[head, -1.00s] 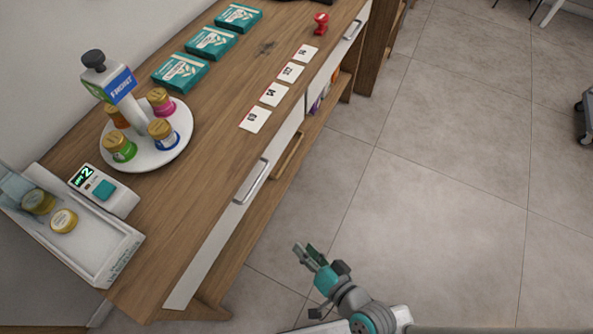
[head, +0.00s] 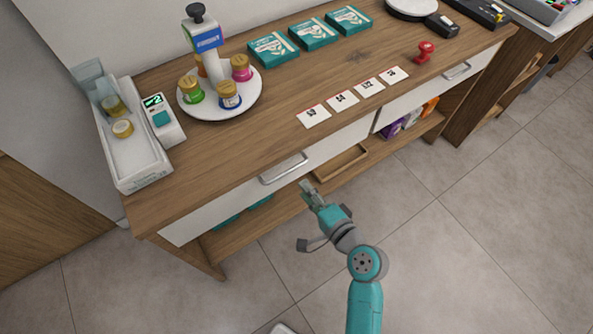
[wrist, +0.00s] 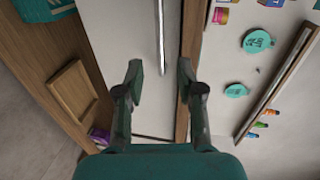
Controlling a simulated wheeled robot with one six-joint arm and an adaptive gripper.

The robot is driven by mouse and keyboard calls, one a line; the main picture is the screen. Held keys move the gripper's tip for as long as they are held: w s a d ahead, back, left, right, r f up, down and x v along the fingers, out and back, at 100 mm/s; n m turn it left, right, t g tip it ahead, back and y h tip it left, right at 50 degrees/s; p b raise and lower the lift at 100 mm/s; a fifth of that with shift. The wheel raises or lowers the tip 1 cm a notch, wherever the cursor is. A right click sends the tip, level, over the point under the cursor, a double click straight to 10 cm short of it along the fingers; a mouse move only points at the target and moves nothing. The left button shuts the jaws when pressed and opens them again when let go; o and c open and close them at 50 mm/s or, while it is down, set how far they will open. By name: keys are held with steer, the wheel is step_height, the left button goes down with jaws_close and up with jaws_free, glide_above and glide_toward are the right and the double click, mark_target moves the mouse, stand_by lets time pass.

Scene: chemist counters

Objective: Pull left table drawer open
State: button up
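The left table drawer (head: 225,207) has a white front that looks flush with the wooden table (head: 160,195). Its silver bar handle (head: 284,168) is on the front. My gripper (head: 308,190) is just below and right of the handle in the head view, apart from it. In the wrist view my gripper (wrist: 160,82) is open and empty. The handle (wrist: 161,35) runs up the picture ahead of the gap between the fingers, with the white drawer front (wrist: 120,30) behind it. The exact distance to the handle is hard to tell.
The right drawer (head: 425,95) also looks shut. A lower shelf (head: 225,240) holds a wooden tray (head: 340,165) and boxes. On top stand a round stand with jars (head: 245,110), cards (head: 340,98), teal boxes (head: 312,33) and a red stamp (head: 425,50). Floor in front is clear.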

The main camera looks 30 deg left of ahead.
mark_target(289, 170)
steer(key=x, duration=0.9)
steer(key=shift+w+a, duration=0.1)
steer(key=shift+a, duration=0.05)
jaws_close()
